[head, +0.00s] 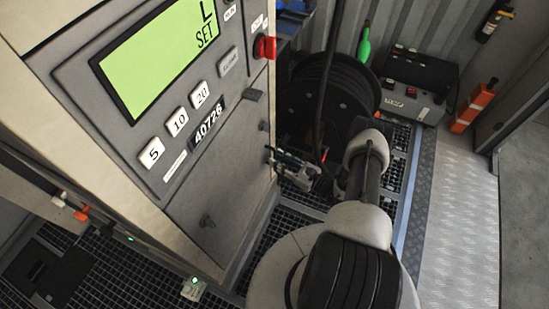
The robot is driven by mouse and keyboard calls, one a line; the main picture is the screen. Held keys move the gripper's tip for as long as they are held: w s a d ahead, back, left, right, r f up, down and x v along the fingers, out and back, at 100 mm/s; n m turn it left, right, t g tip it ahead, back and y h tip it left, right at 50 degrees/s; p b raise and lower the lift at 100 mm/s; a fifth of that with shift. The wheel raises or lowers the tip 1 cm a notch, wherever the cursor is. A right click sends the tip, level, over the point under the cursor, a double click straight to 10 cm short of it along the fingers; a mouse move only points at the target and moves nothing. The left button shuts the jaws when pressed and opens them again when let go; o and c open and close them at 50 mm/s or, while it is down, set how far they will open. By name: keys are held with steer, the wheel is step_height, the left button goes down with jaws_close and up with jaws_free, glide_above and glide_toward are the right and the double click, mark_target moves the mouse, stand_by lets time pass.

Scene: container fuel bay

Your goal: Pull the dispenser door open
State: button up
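The dispenser (120,150) is a grey cabinet that fills the left of the head view, with a green display, white buttons and a number plate. Its door seems to be the lower grey panel (235,180) below the number plate; it looks flush with the cabinet. A small dark knob or lock (208,221) sits low on this panel. My gripper (277,160) is at the panel's right edge, small and partly dark. Its fingers point left toward the edge. I cannot tell whether they touch it or hold anything.
A red knob (265,47) sticks out at the dispenser's upper right. A black hose reel (330,95) stands behind my arm. A green bottle (364,45), a grey case (412,100) and an orange box (472,108) stand at the back. The metal walkway (455,215) at right is clear.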

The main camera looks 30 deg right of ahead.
steer(key=shift+x, duration=1.25)
steer(key=shift+c, duration=0.4)
jaws_close()
